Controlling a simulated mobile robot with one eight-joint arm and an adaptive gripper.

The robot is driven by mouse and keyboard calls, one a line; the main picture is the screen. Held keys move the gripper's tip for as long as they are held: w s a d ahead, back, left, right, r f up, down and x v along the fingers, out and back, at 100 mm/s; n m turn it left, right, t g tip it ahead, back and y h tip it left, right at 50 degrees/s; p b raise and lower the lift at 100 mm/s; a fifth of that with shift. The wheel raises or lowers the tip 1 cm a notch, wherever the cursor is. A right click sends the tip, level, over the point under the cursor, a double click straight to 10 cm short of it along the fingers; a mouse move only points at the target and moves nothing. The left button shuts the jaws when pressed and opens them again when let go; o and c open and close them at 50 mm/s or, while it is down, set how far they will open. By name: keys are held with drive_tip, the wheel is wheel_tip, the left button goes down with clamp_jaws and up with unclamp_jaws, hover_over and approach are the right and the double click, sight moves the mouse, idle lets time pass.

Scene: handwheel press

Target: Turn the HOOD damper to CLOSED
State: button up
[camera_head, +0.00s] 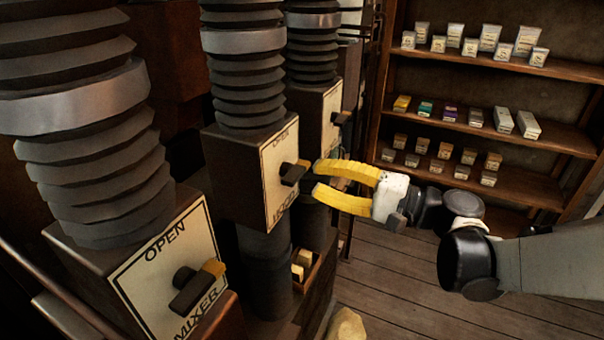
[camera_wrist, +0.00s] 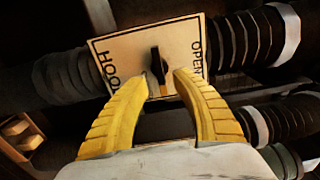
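The HOOD damper is the middle dark box (camera_head: 235,175) on a ribbed duct. Its pale plate (camera_head: 272,190) reads OPEN at the top and HOOD at the bottom. My gripper (camera_head: 318,178) has yellow fingers, open and apart, just right of the knob. In the wrist view, the plate (camera_wrist: 125,55) lies turned, HOOD left and OPEN right. The knob (camera_wrist: 155,62) shows between and just beyond the fingertips (camera_wrist: 163,73). An orange part shows at its lower end. Contact cannot be told.
The MIXER damper (camera_head: 165,265) stands nearer at left, its knob (camera_head: 195,287) sticking out. Another damper box (camera_head: 325,115) stands behind HOOD. Shelves (camera_head: 500,130) with small boxes stand at the back right. The wooden floor (camera_head: 400,285) below my arm is clear.

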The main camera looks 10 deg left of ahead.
drive_tip(key=v, duration=0.6)
drive_tip(key=shift+s+d, duration=0.2)
drive_tip(key=shift+d, duration=0.05)
drive_tip(key=s+d+f+n+h, duration=0.1)
drive_tip(key=s+d+f+h, duration=0.2)
drive_tip(key=s+f+h, duration=0.5)
drive_tip(key=s+d+f+n+h, duration=0.1)
drive_tip(key=s+d+h, duration=0.2)
drive_tip(key=d, duration=0.3)
drive_tip(key=s+d+f+n+t+h, duration=0.1)
drive_tip(key=s+d+n+h, duration=0.1)
drive_tip(key=d+h, duration=0.3)
drive_tip(key=shift+s+d+f+h, duration=0.2)
drive_tip(key=shift+s+d+h, duration=0.2)
drive_tip(key=shift+s+h, duration=0.1)
